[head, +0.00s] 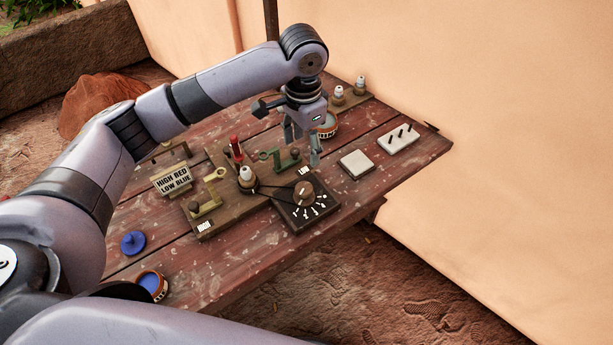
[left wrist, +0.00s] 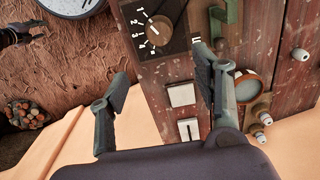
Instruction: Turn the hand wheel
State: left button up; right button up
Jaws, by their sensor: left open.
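A round brown knob (head: 304,193) sits on a dark plate with white numbers on the table; it looks like the hand wheel. It also shows near the top of the left wrist view (left wrist: 158,31), with a white pointer line. My left gripper (head: 302,150) is open and empty above the table, behind the knob in the head view. In the left wrist view the open fingers (left wrist: 162,75) are apart from the knob, with nothing between them. A dark part (left wrist: 22,33) at the left edge of that view looks like my right gripper; its jaws are unclear.
A wooden board with a green lever (head: 279,159), a brass lever (head: 206,196) and a white-topped post (head: 247,178) adjoins the plate. A sign (head: 172,179), blue disc (head: 133,242), paint pot (head: 152,284), white pad (head: 356,164) and pegged block (head: 398,139) stand around.

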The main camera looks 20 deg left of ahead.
pick_arm(q)
notch_tip(320, 180, down, 3)
jog(key=s, duration=0.1)
pick_arm(e)
jog(key=s+r+p, duration=0.1)
jog(key=s, duration=0.5)
pick_arm(q)
jog(key=p, duration=0.1)
send_near(304, 188)
notch_tip(304, 188, down, 6)
jog(key=shift+r, duration=0.25)
notch_tip(304, 188, down, 2)
jog(key=shift+f, duration=0.6)
jog(key=shift+c, duration=0.6)
jog(key=c, duration=1)
jog(key=shift+c, duration=0.2)
pick_arm(e)
jog(key=w, duration=0.1)
jog(key=w+r, duration=0.1)
jog(key=w, duration=0.1)
jog(key=shift+w+r, duration=0.2)
jog(key=shift+r, duration=0.1)
pick_arm(q)
jog(key=shift+p, duration=0.35)
pick_arm(e)
jog(key=shift+r, duration=0.1)
